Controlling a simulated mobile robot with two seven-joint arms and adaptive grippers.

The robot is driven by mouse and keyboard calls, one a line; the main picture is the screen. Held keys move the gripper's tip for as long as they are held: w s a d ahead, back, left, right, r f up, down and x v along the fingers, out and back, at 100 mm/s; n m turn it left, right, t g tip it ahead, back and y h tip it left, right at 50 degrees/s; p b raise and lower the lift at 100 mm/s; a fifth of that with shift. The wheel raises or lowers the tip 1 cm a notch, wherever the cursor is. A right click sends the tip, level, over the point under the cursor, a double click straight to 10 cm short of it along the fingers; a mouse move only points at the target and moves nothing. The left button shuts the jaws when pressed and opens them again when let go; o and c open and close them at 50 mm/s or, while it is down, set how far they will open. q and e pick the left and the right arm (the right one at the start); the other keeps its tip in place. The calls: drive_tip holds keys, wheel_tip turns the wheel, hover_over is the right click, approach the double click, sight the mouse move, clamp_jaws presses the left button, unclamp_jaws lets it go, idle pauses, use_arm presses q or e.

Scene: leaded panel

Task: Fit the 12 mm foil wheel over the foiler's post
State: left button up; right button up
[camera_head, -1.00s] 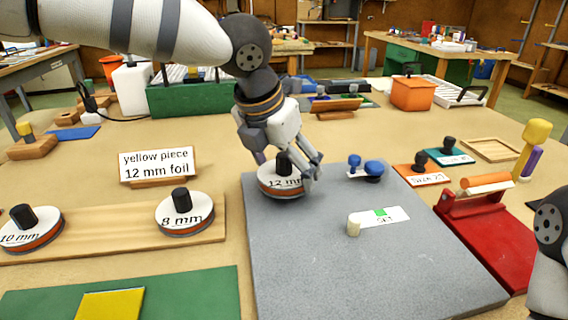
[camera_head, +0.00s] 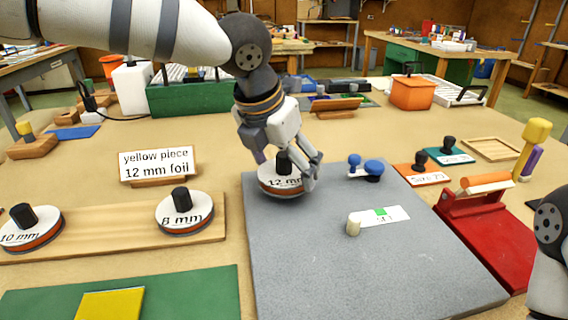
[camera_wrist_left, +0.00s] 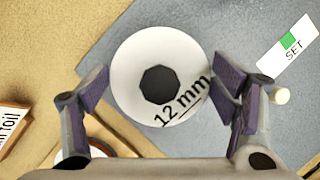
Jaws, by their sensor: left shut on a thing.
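The 12 mm foil wheel (camera_head: 278,187) is a white-topped disc with an orange-brown edge and a dark knob. It is at the far left corner of the grey board (camera_head: 330,275); I cannot tell whether it touches the board. My left gripper (camera_head: 289,172) is shut on it, and in the left wrist view the fingers (camera_wrist_left: 162,85) flank the white disc (camera_wrist_left: 135,60). A short cream post (camera_head: 353,227) stands upright on the board, nearer and to the right, apart from the wheel; it also shows in the wrist view (camera_wrist_left: 281,96). My right gripper is out of view.
A SET card (camera_head: 385,216) with a green mark lies beside the post. Blue knobs (camera_head: 372,170) sit behind it. The 8 mm wheel (camera_head: 184,213) and 10 mm wheel (camera_head: 30,230) are on a wooden rack (camera_head: 110,238) at left. A red tool (camera_head: 490,235) is at right.

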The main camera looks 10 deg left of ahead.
use_arm(q)
drive_tip(key=shift+f, duration=1.25)
drive_tip(key=o, duration=1.1)
drive_tip(key=v, duration=1.2)
